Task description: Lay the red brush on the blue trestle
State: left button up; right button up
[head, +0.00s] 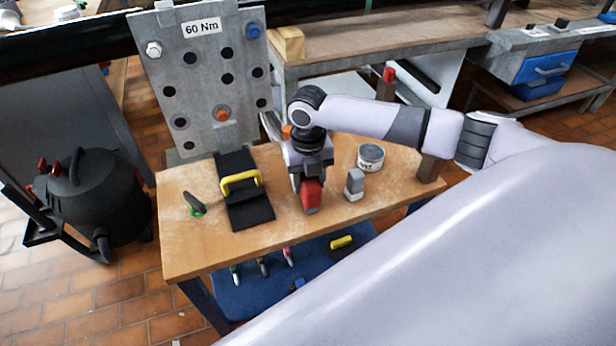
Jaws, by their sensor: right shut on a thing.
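The red brush (311,193) hangs below my right gripper (311,178), which is shut on it. The brush is over the middle of the wooden top of the blue-legged trestle (210,252). Its lower end is close to the top; I cannot tell whether it touches. The gripper hides the upper part of the brush. My right arm reaches in from the right, over the back of the trestle. My left gripper is not in view.
A green-tipped tool (195,205) lies at the left. A drilled plate (203,80) rises behind. The front strip is clear.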

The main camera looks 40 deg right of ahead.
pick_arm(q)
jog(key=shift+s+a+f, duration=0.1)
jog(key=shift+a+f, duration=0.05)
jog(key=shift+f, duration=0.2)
pick_arm(e)
jog(key=shift+f, duration=0.15)
jog(key=shift+f, duration=0.15)
jog(key=shift+f, duration=0.15)
jog(key=o, duration=0.8)
jog(key=shift+o, duration=1.1)
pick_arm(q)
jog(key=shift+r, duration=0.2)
